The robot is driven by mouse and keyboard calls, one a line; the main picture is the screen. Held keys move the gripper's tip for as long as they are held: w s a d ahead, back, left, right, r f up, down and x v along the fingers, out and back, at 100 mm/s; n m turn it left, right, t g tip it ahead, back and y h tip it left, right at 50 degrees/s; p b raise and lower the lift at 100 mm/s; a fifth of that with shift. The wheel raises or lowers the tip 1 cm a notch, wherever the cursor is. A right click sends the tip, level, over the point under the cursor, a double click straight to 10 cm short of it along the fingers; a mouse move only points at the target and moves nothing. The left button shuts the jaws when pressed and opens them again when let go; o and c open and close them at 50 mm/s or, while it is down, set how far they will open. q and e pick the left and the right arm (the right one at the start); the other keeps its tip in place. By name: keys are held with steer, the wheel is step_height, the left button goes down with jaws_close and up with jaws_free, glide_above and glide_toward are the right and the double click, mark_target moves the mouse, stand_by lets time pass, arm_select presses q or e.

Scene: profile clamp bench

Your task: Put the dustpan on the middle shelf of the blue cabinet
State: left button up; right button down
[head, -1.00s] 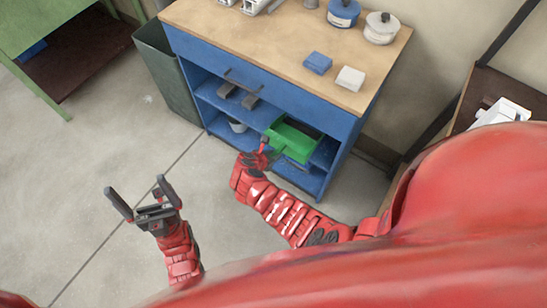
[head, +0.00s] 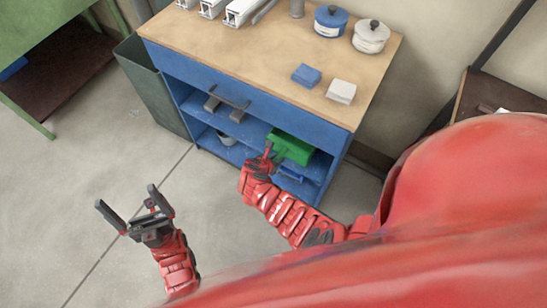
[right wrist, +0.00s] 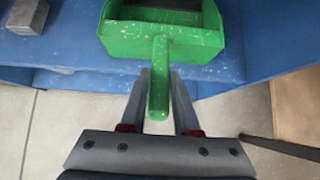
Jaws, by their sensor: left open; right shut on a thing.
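The green dustpan (head: 293,149) is inside the open front of the blue cabinet (head: 185,70), at the right end of the middle shelf (head: 252,131). My right gripper (head: 268,158) is shut on its handle at the cabinet's front. In the right wrist view the handle (right wrist: 159,85) lies between the fingers (right wrist: 160,76), and the pan (right wrist: 165,42) is over the blue shelf. I cannot tell whether the pan touches the shelf. My left gripper (head: 132,220) is open and empty above the floor, left of the cabinet.
Grey blocks (head: 212,103) sit on the middle shelf to the left. A pale container (head: 226,138) and a blue item (head: 291,172) are on the lower shelf. The worktop holds pots, a blue block (head: 306,75) and a white block (head: 341,92). A bin (head: 150,85) stands left.

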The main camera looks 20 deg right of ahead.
steer(key=shift+s+f, duration=0.1)
stand_by(0.3)
jaws_free()
stand_by(0.4)
steer(key=shift+s+a+r+p, duration=0.3)
steer(key=shift+s+a+p, duration=0.1)
steer(key=shift+a, duration=0.2)
steer(key=shift+s+a+r+p, duration=0.25)
steer(key=shift+s+a, duration=0.15)
steer(key=shift+a, duration=0.15)
steer(key=s+a+r+p, duration=0.2)
steer(key=s+a, duration=0.3)
steer(key=a, duration=0.1)
steer(key=shift+a+r, duration=0.25)
